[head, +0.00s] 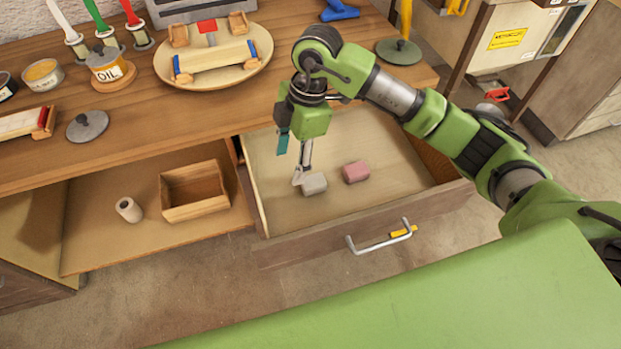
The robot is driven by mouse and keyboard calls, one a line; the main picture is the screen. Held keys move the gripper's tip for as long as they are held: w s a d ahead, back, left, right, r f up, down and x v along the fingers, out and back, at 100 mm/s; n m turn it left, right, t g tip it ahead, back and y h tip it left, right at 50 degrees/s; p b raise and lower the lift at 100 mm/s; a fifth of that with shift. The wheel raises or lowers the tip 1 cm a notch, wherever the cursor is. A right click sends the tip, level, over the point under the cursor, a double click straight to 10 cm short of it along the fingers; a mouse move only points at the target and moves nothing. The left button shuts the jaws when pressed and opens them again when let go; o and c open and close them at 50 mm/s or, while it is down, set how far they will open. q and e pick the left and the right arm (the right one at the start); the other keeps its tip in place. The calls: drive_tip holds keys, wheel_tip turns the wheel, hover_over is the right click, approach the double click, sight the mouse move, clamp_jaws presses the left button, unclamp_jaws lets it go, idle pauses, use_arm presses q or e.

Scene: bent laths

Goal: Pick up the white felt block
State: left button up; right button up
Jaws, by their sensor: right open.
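The white felt block (314,184) lies in the open drawer (388,145), near its left front part. A pink block (355,172) lies to its right, a small gap apart. My right gripper (291,168) is open above the drawer, pointing down. One fingertip shows close to the left end of the white block; I cannot tell whether it touches. The other finger, with a teal part, is further left and higher. No block is between the fingers. My left gripper is not in view.
The drawer's front with its handle (381,236) and its side walls bound the blocks. Left of it, an open shelf holds a wooden box (194,191) and a white roll (129,210). The benchtop above carries an oil can (108,66) and a round board (168,65).

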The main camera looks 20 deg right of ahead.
drive_tip(key=w+d+m+h, duration=0.2)
drive_tip(key=d+h, duration=0.1)
drive_tip(key=d, duration=0.3)
hover_over(314, 181)
drive_tip(key=f, duration=0.7)
drive_tip(key=shift+s+f, duration=0.15)
drive_tip(key=shift+s, duration=0.05)
drive_tip(key=shift+w+f+p, duration=0.2)
drive_tip(key=shift+f+p, duration=0.4)
drive_tip(key=shift+f, duration=2.35)
drive_tip(key=c, duration=1)
